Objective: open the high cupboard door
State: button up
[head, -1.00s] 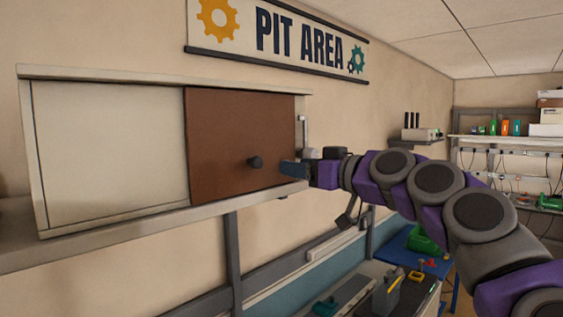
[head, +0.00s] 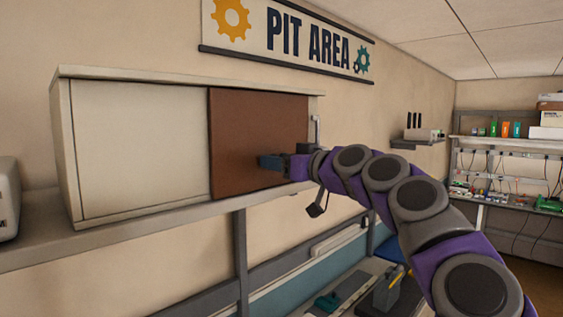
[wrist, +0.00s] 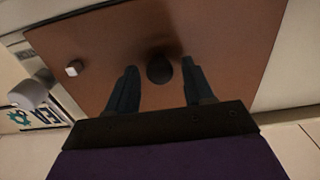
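The high cupboard (head: 140,150) is a cream box on a wall shelf. Its brown door (head: 235,140) covers the right part of the front and looks shut. The door's dark round knob (wrist: 160,70) shows in the wrist view between the two fingers of my gripper (wrist: 158,78). The fingers are apart, one on each side of the knob, with space visible on both sides. In the head view my gripper (head: 270,161) is in front of the door's right half and hides the knob. I cannot tell how far the fingertips are from the door.
The grey shelf (head: 130,233) runs under the cupboard, with a white object (head: 8,200) at its left end. A small wall shelf (head: 416,143) is right of the cupboard. A workbench with tools (head: 380,295) is below.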

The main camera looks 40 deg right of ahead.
jog(key=shift+a, duration=0.45)
jog(key=c, duration=0.3)
jog(key=shift+d, duration=0.6)
jog(key=c, duration=0.4)
grip_shut()
jog(key=shift+a, duration=0.1)
